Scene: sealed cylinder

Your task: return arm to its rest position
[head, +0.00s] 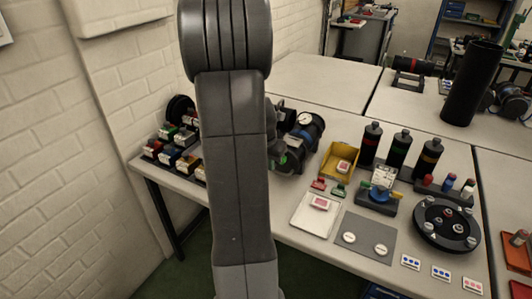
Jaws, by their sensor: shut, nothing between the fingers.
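My arm stands upright in the head view and fills the left-centre of the picture from top to bottom. Its gripper end does not show, so I cannot see the fingers. Behind the arm, on the table (290,215), is a dark cylinder assembly (306,135) with a round white gauge on it. The arm hides its left part.
Several small coloured blocks (178,155) sit at the table's left end, by a white brick wall (40,150). To the right are a yellow bin (337,172), several dark bottles (400,147), a grey mat (365,255) and a black round fixture (447,238).

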